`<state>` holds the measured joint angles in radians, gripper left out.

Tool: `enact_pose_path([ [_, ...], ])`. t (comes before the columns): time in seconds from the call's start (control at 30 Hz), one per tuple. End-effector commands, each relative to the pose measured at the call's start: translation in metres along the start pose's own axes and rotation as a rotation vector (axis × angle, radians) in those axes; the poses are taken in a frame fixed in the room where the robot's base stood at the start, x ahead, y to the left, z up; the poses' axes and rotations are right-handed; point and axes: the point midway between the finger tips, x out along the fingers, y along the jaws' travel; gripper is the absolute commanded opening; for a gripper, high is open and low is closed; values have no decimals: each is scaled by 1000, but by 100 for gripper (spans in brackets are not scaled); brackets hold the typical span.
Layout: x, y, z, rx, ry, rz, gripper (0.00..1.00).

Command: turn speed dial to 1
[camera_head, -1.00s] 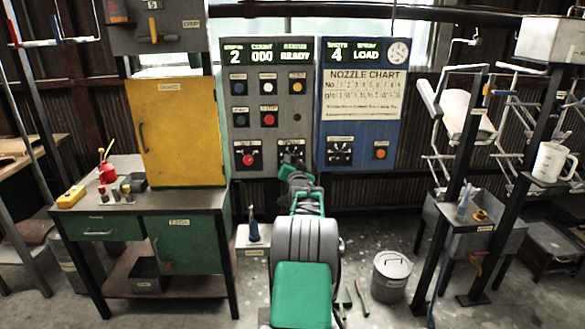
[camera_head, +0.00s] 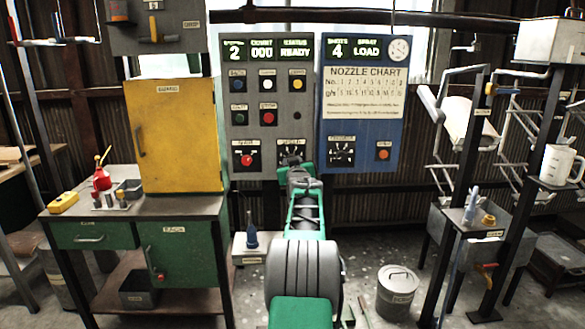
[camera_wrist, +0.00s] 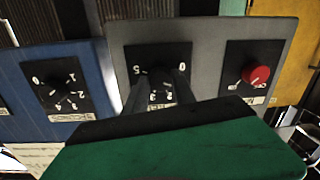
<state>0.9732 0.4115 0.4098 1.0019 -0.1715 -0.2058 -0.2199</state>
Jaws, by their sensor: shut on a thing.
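The speed dial (camera_head: 290,147) is at the lower right of the grey control panel, a black plate partly hidden behind my gripper in the head view. In the wrist view, the dial plate (camera_wrist: 156,54) appears upside down, with white numbers including 0 at its right and 5 at its left. My gripper (camera_wrist: 160,82) is at the dial, with its two dark fingers shut on the knob. The knob and its pointer are mostly hidden, so I cannot read the setting from the dial itself. The panel display (camera_head: 262,50) shows 2, 000 and READY.
A red knob (camera_head: 247,159) sits left of the dial on the panel. The blue panel (camera_head: 360,110) at right has another dial (camera_head: 341,152) and an orange button (camera_head: 383,154). A yellow cabinet (camera_head: 176,135) stands left. A lidded bucket (camera_head: 397,292) is on the floor.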

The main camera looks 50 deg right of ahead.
Motion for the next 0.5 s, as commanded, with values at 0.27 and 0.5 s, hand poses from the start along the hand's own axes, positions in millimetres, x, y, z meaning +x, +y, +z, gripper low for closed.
enact_pose_path([
  [0.27, 0, 0, 1, -21, -4, 0, 0],
  [0.5, 0, 0, 1, -20, -3, 0, 32],
])
